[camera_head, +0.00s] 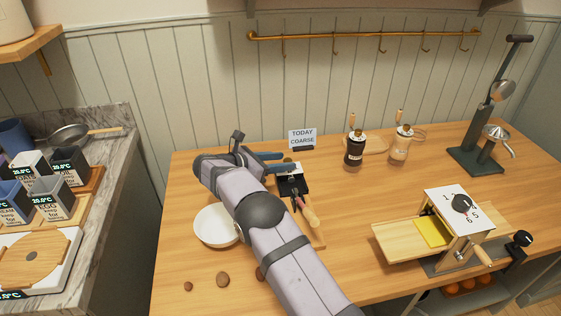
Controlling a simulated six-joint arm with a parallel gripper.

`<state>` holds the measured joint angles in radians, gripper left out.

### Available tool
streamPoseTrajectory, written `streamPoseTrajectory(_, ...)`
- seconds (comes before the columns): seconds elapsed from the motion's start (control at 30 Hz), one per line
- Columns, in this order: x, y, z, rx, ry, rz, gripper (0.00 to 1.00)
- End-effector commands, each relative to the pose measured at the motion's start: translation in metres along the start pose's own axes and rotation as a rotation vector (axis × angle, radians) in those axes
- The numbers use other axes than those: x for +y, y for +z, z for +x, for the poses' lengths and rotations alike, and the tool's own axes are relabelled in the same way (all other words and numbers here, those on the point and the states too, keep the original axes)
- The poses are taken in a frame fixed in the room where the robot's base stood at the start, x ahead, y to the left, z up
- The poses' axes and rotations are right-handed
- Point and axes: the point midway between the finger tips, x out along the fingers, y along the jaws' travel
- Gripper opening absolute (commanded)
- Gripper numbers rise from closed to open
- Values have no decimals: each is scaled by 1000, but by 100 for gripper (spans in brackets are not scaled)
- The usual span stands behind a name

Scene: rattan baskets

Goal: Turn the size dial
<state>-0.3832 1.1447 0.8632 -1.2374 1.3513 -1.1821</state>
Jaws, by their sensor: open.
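The size dial (462,203) is a dark round knob on a white numbered face (446,199) on top of a wooden grinder-like device (458,247) at the right of the table. A small reddish mark shows on the dial, but the exact number it points at is too small to tell. A sign (302,139) at the back reads "TODAY COARSE". My gripper (290,161) is open, left of the table's middle and well to the left of the dial. Its fingers point right, above or near a small black-and-white item (291,181); contact cannot be told.
A white bowl (217,226) stands partly behind my arm. Brown lumps (222,279) lie at the front left. Two small grinders (354,148) stand at the back, and a dark lever stand (476,160) back right. A black clamp knob (522,239) is beside the device.

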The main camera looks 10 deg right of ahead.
Motion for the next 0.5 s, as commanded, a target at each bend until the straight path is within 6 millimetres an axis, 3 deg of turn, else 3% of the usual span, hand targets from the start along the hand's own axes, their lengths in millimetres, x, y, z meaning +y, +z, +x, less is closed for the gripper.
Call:
streamPoseTrajectory(0.23, 0, -1, -14, 0, 2, -1, 40)
streamPoseTrajectory(0.5, 0, -1, -51, 0, 2, 0, 40)
